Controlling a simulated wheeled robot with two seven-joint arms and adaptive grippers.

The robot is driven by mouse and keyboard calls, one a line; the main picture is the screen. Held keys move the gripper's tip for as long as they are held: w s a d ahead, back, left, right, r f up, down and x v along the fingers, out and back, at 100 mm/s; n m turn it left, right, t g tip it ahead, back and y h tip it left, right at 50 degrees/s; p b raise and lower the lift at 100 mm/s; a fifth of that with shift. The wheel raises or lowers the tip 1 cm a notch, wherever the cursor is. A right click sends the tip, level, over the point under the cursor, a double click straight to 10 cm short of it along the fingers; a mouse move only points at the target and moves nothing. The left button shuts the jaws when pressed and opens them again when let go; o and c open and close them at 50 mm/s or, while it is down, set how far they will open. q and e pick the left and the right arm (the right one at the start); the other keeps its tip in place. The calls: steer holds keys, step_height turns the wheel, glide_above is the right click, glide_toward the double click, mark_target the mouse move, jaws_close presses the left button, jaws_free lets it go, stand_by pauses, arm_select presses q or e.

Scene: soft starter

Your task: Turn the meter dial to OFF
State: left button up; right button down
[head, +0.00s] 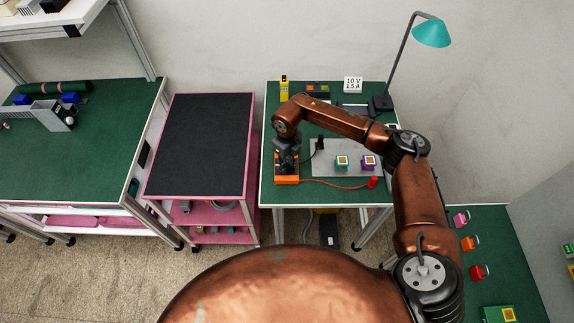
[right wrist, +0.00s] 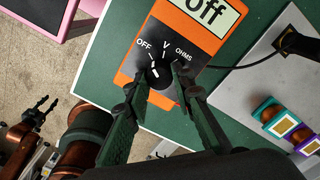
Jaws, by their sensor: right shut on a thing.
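The orange meter (head: 287,181) lies on the green bench top near its front left corner. In the right wrist view, the meter (right wrist: 180,50) has a display reading "Off" and labels OFF, V and OHMS around a black dial (right wrist: 158,75). A white mark on the dial faces the OFF label. My right gripper (head: 286,160) is over the meter from above. In the right wrist view, its fingers (right wrist: 157,80) are shut on the dial, one on each side. My left gripper (right wrist: 47,102) shows small at the lower left of that view, with its fingers apart and empty.
A grey panel (head: 330,170) with a teal block (head: 342,162) and a purple block (head: 368,162) lies right of the meter. A red lead (head: 335,184) runs along the front. A teal lamp (head: 431,33) stands behind. A black-topped cart (head: 203,145) is left.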

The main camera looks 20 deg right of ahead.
steer(key=c, duration=1.7)
jaws_free()
steer(key=shift+o, duration=0.2)
steer(key=shift+r, duration=0.15)
step_height(320, 180, up, 12)
